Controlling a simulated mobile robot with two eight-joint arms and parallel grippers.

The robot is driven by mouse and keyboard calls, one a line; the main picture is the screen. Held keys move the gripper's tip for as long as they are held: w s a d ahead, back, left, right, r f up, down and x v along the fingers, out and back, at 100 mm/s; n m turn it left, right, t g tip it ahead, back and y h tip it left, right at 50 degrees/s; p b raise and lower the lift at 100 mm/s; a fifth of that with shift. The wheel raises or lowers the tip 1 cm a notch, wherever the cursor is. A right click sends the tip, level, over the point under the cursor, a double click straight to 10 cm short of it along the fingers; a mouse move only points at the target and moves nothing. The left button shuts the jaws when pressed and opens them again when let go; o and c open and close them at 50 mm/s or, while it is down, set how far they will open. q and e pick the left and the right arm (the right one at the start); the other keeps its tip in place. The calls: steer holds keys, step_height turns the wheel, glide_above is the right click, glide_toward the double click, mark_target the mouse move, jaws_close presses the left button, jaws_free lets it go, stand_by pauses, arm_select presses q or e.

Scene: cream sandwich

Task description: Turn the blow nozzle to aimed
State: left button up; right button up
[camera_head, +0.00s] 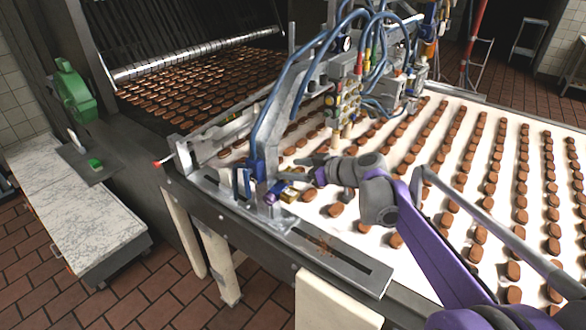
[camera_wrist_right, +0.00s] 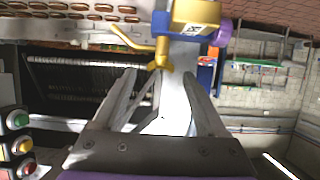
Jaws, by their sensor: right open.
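The blow nozzle (camera_wrist_right: 190,22) shows at the top of the right wrist view as a gold block with a purple knob (camera_wrist_right: 222,33) and a bent gold tube. The tube's lower end lies near the gap between the fingertips. In the head view, the small gold and purple part (camera_head: 288,194) sits at the machine's near rail. My right gripper (camera_head: 304,168) is close beside it, coming from the right. In the wrist view my right gripper (camera_wrist_right: 160,80) has its fingers apart, with nothing clearly held. Whether a finger touches the nozzle I cannot tell. My left gripper is not in view.
A white conveyor (camera_head: 450,135) with rows of brown biscuits runs under my right arm. A depositor frame with blue hoses (camera_head: 345,75) rises just behind the gripper. A metal rail plate (camera_head: 345,262) lies in front. Green, yellow and red buttons (camera_wrist_right: 20,146) show in the wrist view.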

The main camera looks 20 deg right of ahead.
steer(key=shift+w+a+f, duration=0.1)
steer(key=shift+w+a, duration=0.05)
steer(key=shift+w, duration=0.05)
jaws_close()
steer(key=shift+s+a+m+t+h+p, duration=0.15)
steer(key=shift+a+m+t+h+p, duration=0.1)
steer(key=shift+m+h, duration=0.3)
steer(key=shift+s+a+m+t+h+p, duration=0.1)
steer(key=shift+m+t+h, duration=0.15)
steer(key=shift+m+h, duration=0.25)
steer(key=shift+a+m+t+h, duration=0.1)
steer(key=shift+m+t+h, duration=0.2)
steer(key=shift+m+h, duration=0.2)
steer(key=shift+f+m+h, duration=0.15)
steer(key=shift+m+h, duration=0.2)
steer(key=shift+h, duration=0.1)
steer(key=shift+m+t+h+b, duration=0.3)
steer(key=shift+m+h, duration=0.2)
steer(key=shift+h, duration=0.1)
